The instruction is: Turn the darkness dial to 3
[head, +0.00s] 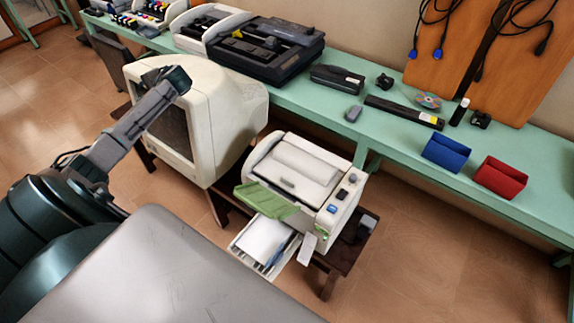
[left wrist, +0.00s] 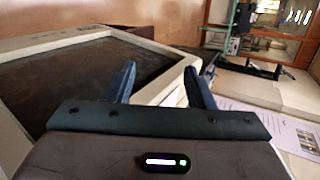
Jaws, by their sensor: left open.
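A white printer (head: 296,178) stands on a low dark table right of the monitor. Several small controls (head: 342,193) run along its right side, two dark and one blue (head: 332,208). I cannot tell which is the darkness dial, nor read any setting. My left gripper (head: 178,78) is raised in front of the old monitor, well left of the printer and apart from its controls. In the left wrist view its two blue fingers (left wrist: 163,78) are spread with nothing between them. My right gripper is not in view.
A bulky cream monitor (head: 225,105) stands between my left arm and the printer. A green flap (head: 268,201) and a paper drawer (head: 262,240) stick out of the printer's front. A green bench (head: 400,168) with devices and blue and red boxes runs behind.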

